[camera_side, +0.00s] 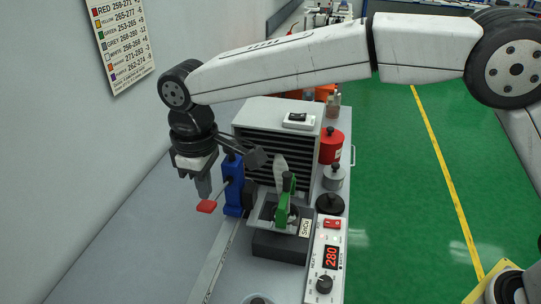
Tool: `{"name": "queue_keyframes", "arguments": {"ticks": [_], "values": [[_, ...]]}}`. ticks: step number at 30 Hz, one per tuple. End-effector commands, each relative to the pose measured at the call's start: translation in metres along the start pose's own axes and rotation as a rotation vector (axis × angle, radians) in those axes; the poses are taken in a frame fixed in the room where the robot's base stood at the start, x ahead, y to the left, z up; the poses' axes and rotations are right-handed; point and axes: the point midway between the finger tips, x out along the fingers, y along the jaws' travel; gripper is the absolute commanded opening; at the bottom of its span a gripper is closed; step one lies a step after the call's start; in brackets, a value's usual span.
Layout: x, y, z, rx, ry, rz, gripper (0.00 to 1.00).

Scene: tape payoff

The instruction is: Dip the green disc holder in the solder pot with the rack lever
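The green disc holder (284,203) hangs upright over the solder pot (280,246), a dark block labelled SnCu. I cannot tell whether its lower end touches the solder. The blue rack column (234,187) stands to the left of the pot. The rack lever (207,206) sticks out to the column's left and ends in a red grip. My gripper (203,192) points down just above the red grip, close to it. From this angle its fingers overlap, so their opening and any contact with the lever are unclear.
A louvred grey box (278,112) stands behind the pot. A red can (331,145), a grey weight-like pot (333,177) and a black one (330,204) line the right side. A controller (326,262) reads 280. The bench (120,245) is clear at left, beside the wall chart (121,40).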

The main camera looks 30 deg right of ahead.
Motion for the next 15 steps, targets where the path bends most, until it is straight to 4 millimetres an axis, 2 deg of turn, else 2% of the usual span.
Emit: {"name": "queue_keyframes", "arguments": {"ticks": [15], "values": [[0.015, 0.0, 0.0, 0.0, 0.0, 0.0, 0.0]]}}
